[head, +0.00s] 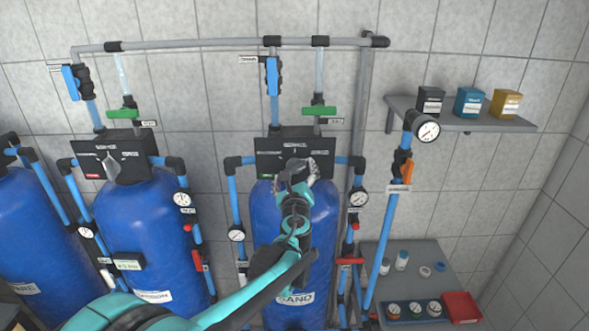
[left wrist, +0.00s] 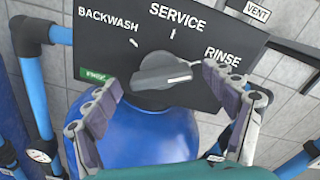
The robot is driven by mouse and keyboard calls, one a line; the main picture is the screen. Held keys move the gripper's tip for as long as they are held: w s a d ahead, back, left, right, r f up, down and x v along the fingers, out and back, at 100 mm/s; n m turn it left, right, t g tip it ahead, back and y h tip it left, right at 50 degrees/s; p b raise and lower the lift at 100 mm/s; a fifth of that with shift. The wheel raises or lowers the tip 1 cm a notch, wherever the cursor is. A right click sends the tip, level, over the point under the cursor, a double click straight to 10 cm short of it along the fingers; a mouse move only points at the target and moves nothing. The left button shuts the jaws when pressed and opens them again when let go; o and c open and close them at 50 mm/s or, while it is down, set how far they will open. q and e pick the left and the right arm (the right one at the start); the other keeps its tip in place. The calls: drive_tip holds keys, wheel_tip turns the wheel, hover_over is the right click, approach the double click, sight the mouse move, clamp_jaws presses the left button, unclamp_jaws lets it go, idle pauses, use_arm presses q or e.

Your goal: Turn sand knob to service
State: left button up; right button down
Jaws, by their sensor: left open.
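The sand tank (head: 297,262) is a blue vessel with a black control head (head: 295,146) on top, in the middle of the head view. The left wrist view shows its black panel (left wrist: 200,25) with BACKWASH, SERVICE and RINSE marks. The grey sand knob (left wrist: 160,72) has its handle pointing right, towards the RINSE side, not up at SERVICE. My left gripper (left wrist: 160,78) is open, its fingers on either side of the knob; I cannot tell if they touch it. In the head view the left gripper (head: 297,168) hides the knob. My right gripper is not in view.
A second blue tank (head: 150,235) with a similar head stands to the left. Blue pipes and gauges (head: 359,197) flank the sand tank. A wall shelf (head: 465,122) with boxes and a lower grey shelf (head: 430,265) are at the right.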

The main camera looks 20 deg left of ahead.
use_arm(q)
drive_tip(key=shift+w+a, duration=0.15)
drive_tip(key=shift+w, duration=0.25)
drive_tip(key=shift+r, duration=0.1)
drive_tip(key=c, duration=1.1)
